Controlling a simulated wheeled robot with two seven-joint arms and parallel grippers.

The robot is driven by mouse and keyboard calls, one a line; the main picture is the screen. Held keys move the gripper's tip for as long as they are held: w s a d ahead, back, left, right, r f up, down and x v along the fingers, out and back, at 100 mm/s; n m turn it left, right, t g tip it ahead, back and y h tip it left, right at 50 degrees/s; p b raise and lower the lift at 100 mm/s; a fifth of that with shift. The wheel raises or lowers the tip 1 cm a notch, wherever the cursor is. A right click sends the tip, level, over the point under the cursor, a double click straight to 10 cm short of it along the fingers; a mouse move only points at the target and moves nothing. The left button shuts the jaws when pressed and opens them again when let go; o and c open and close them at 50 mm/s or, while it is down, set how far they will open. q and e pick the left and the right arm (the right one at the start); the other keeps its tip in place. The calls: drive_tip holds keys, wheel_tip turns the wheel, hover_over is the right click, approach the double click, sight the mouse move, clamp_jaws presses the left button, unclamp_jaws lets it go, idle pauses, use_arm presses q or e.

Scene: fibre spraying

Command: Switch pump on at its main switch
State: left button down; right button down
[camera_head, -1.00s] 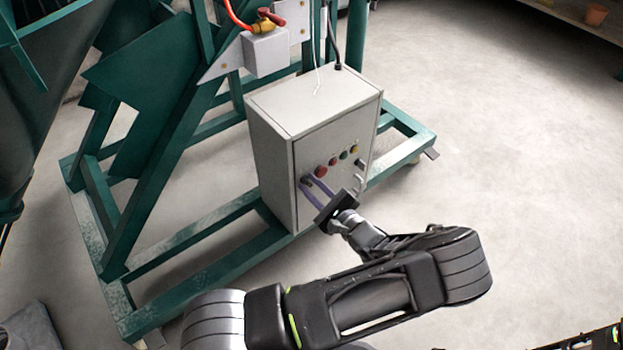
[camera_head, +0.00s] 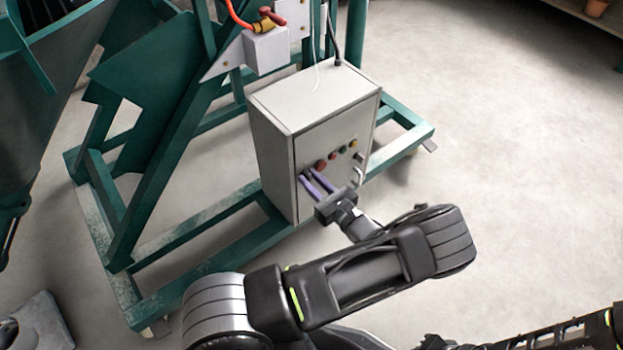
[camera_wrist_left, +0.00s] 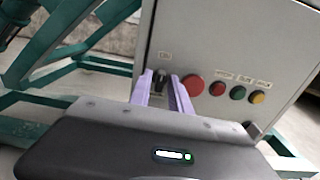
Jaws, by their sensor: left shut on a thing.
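The pump's grey control box (camera_head: 320,125) stands on the green frame, its front panel facing my left arm. The main switch (camera_wrist_left: 160,82) is a dark knob at the left end of the panel's row of controls, under a small label. My left gripper (camera_head: 307,178) has its purple fingers at that switch; in the left wrist view the fingers (camera_wrist_left: 162,85) are on both sides of the dark knob, shut on it. In the head view the fingers mostly hide the knob. My right gripper is not in view.
Right of the switch on the panel are a big red button (camera_wrist_left: 194,85) and smaller red, green and yellow buttons (camera_wrist_left: 237,92). A green steel frame (camera_head: 190,250) surrounds the box. A valve with a red handle (camera_head: 270,18) is above. Floor to the right is clear.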

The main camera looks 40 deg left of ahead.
use_arm(q)
drive_tip(key=shift+f, duration=0.1)
drive_tip(key=c, duration=1.5)
unclamp_jaws()
drive_tip(key=p+v, duration=0.1)
drive_tip(key=v, duration=0.7)
